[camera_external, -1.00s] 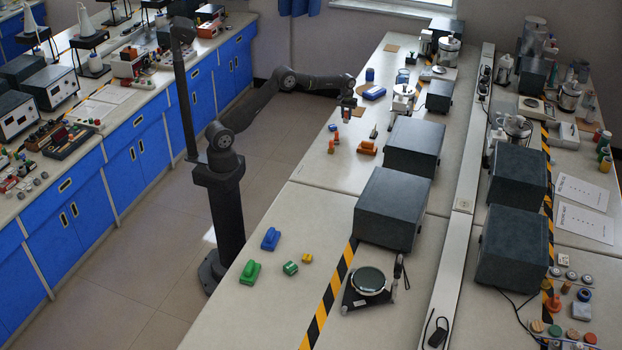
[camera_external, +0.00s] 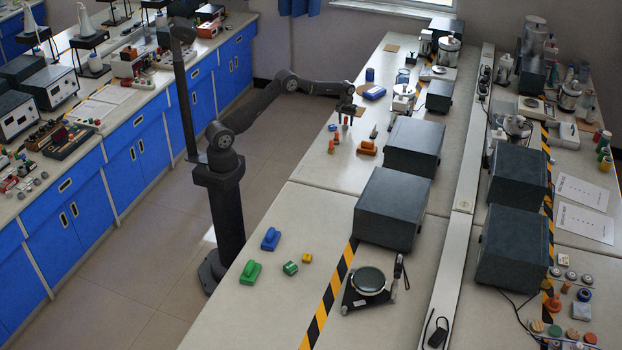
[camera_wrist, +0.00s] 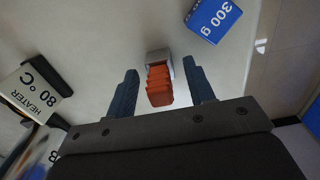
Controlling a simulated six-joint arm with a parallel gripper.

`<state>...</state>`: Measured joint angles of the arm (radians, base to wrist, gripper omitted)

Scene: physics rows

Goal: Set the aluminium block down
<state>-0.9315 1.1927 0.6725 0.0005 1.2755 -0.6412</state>
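A silver-grey block (camera_wrist: 158,56), which looks like the aluminium block, shows in the wrist view just beyond my fingertips' middle. An orange ridged piece (camera_wrist: 158,86) sits directly against it on the near side; I cannot tell if the two are joined. My gripper (camera_wrist: 161,66) has its two dark blue fingers spread, with a visible gap on each side of these pieces. In the external view my gripper (camera_external: 345,122) points down low over the far bench, with something reddish between the fingers. The grey block itself is too small to make out there.
An orange block (camera_external: 367,148) and small orange pieces (camera_external: 331,147) lie nearer. A white heater (camera_wrist: 36,92) marked 80 °C is at the wrist view's left.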

